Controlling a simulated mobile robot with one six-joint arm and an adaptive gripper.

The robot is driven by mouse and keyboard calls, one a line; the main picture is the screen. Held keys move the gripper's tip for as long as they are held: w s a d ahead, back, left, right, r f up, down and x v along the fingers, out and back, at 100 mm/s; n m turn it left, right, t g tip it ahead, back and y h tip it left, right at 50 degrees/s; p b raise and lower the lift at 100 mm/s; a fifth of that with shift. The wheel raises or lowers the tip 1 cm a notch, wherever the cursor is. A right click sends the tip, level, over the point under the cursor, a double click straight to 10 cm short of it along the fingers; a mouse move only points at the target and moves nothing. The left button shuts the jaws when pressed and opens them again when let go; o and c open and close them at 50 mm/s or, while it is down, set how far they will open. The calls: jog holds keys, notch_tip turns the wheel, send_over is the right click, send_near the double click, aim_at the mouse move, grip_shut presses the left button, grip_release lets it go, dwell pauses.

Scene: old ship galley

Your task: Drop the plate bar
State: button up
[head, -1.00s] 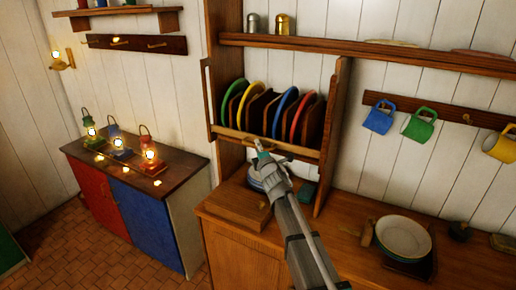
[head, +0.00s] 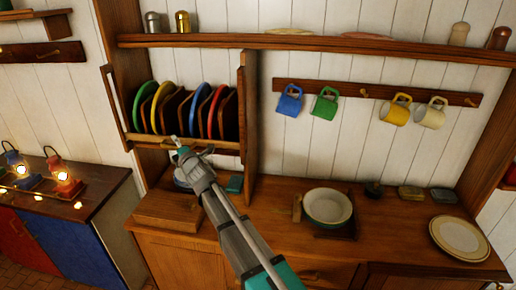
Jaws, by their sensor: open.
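The plate bar (head: 215,144) is a pale wooden rail running across the front of the plate rack, below the standing plates. Several coloured plates, among them a green plate (head: 142,104), a yellow plate (head: 162,104), a blue plate (head: 198,104) and a red plate (head: 215,108), stand upright behind it between brown dividers. My gripper (head: 178,149) is open at the bar's front, near its middle. I cannot tell whether its fingers touch the bar. The gripper and wrist hide part of the bar and the space below.
A bowl (head: 327,206) and a flat plate (head: 459,239) are to the right. Mugs hang from a peg rail (head: 350,92). A shelf (head: 330,43) runs above.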

jog(key=shift+r+p, duration=8.4)
jog(key=shift+r, duration=0.35)
jog(key=b+v, duration=0.2)
jog(key=v, duration=1.2)
jog(key=w+d+f+m+h+b, duration=0.2)
jog(key=d+f+m+h, duration=0.3)
jog(key=d, duration=0.5)
jog(key=w+d+f+m+g+h+b, duration=0.1)
jog(key=w+d+f+m+h, duration=0.3)
jog(key=d+f+m, duration=0.4)
jog(key=shift+d+f+h+b, duration=0.5)
jog(key=shift+d+h+b, duration=0.3)
jog(key=shift+d, duration=0.55)
